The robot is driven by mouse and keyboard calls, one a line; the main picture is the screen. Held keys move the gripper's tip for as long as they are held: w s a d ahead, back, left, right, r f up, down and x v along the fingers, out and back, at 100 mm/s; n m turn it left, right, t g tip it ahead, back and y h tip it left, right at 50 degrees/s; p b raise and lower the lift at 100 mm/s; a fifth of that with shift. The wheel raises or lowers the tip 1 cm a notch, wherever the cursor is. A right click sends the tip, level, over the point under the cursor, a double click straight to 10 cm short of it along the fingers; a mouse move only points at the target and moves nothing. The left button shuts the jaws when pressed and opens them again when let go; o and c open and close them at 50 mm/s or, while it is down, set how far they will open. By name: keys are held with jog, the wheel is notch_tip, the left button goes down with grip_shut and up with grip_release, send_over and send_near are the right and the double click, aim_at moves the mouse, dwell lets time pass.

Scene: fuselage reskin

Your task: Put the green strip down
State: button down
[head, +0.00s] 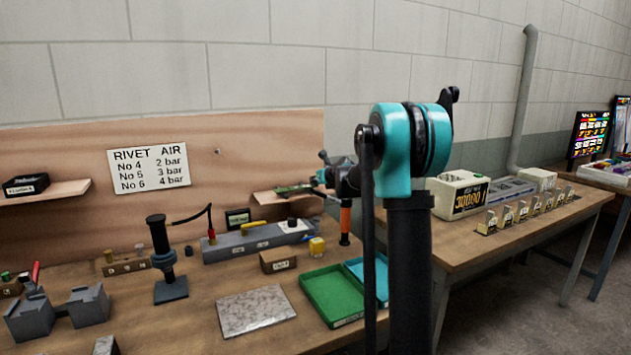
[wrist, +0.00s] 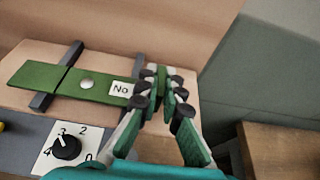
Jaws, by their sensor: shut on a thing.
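The green strip (wrist: 103,90) has a round rivet head and a white label reading "No" near its right end. In the wrist view it lies across or just above two dark rails (wrist: 68,54) on a wooden shelf (wrist: 110,58); I cannot tell whether it touches them. My gripper (wrist: 163,76) is shut on the strip's right end beside the label. In the head view my gripper (head: 318,182) is at the back of the bench, with the strip (head: 292,189) reaching left over the small wooden shelf (head: 268,204).
A grey unit with a numbered dial (wrist: 66,147) stands in front of the shelf. A green tray (head: 333,298), a blue tray (head: 378,284) and a speckled plate (head: 254,310) lie nearer. An orange-handled tool (head: 345,220) shows below my gripper. A second bench (head: 480,238) stands right.

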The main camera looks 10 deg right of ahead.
jog(key=shift+f, duration=0.35)
jog(key=c, duration=1.7)
grip_release()
jog(key=shift+r, duration=0.1)
jog(key=shift+r, duration=0.25)
jog(key=v, duration=1.2)
